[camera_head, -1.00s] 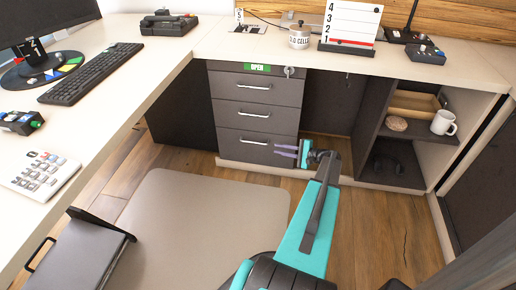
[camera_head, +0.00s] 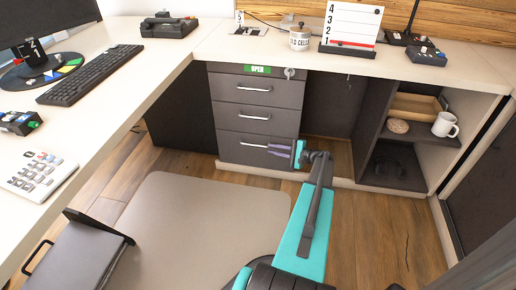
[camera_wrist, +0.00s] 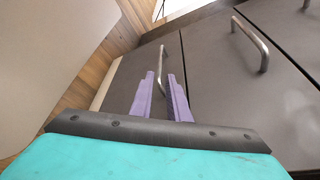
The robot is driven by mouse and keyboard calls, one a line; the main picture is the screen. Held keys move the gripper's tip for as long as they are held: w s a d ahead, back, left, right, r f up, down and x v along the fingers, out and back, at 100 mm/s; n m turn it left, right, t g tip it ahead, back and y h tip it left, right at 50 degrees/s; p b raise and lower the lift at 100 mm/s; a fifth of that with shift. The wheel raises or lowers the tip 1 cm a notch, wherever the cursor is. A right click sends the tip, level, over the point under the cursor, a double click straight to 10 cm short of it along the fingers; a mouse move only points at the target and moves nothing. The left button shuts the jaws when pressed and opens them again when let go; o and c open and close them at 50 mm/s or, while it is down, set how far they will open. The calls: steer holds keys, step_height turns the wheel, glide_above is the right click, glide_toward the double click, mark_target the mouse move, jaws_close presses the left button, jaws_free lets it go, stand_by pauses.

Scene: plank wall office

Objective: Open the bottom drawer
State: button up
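The drawer unit under the desk has a stack of dark grey drawers with silver bar handles. The bottom drawer (camera_head: 232,153) looks shut, flush with the drawers above. Its handle (camera_head: 253,144) is at the left of my gripper (camera_head: 270,147), whose purple fingertips reach the handle's right end. In the wrist view my gripper (camera_wrist: 161,90) has its two fingers apart, with the bottom drawer handle (camera_wrist: 163,58) showing in line with the gap between them. Whether a finger touches the handle I cannot tell. The middle drawer's handle (camera_wrist: 250,44) is further right.
A green OPEN label (camera_head: 257,70) and a lock are on the top drawer. An open shelf with a white mug (camera_head: 445,124) stands to the right. The desk (camera_head: 120,95) runs along the left.

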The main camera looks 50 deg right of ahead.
steer(key=b+x, duration=0.2)
steer(key=x, duration=0.7)
jaws_close()
steer(key=shift+a+f, duration=0.1)
stand_by(1.4)
